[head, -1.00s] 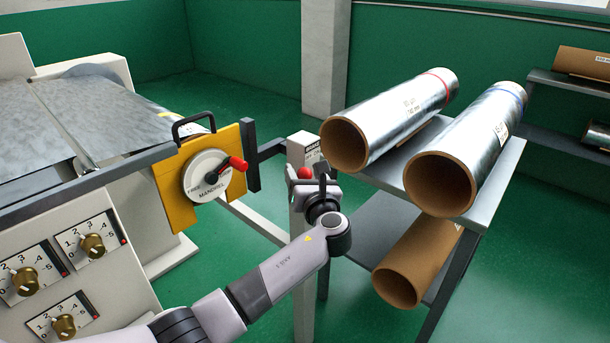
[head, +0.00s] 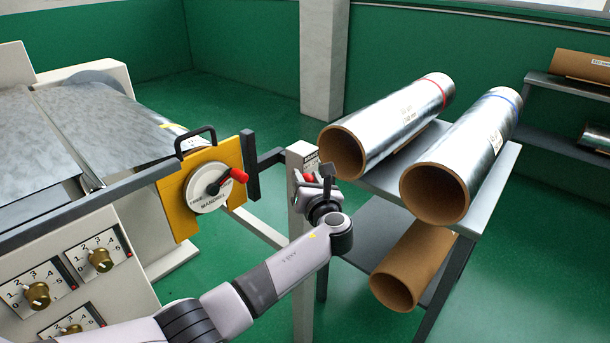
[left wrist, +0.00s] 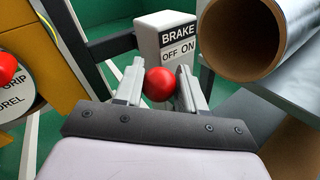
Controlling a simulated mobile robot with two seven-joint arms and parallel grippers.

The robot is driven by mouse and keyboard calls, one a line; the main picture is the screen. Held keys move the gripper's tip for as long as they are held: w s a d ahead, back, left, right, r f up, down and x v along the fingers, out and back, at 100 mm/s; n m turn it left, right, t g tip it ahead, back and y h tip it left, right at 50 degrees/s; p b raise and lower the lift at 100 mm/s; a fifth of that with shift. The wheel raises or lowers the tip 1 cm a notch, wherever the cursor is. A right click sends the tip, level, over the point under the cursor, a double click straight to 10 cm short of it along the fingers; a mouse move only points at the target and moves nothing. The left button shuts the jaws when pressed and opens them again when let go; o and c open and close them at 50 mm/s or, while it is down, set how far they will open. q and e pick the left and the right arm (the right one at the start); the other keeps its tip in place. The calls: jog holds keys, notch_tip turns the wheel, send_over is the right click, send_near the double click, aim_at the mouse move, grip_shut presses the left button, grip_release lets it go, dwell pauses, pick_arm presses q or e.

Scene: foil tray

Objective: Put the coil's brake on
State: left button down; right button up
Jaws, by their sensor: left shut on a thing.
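The brake post (head: 301,160) is a pale box on a leg, right of the yellow mandrel plate. In the left wrist view its label (left wrist: 178,42) reads BRAKE above OFF and ON. The brake's red ball knob (left wrist: 159,84) sits between the fingertips of my left gripper (left wrist: 160,88), which is shut on it. In the head view, my left gripper (head: 310,182) is at the post's top and mostly covers the knob. The lever below the knob is hidden, so I cannot tell its setting. My right gripper is not in view.
The yellow plate (head: 172,207) with a red-handled mandrel dial (head: 208,187) stands left of the post. Close on the right, a grey rack (head: 480,195) holds two foil rolls (head: 395,125) (head: 470,150) and a brown tube (head: 410,268) below.

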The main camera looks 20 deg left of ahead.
pick_arm(q)
jog(key=shift+f, duration=0.1)
jog(key=c, duration=0.7)
grip_release()
jog(key=v, duration=0.7)
jog(key=shift+s+d, duration=0.1)
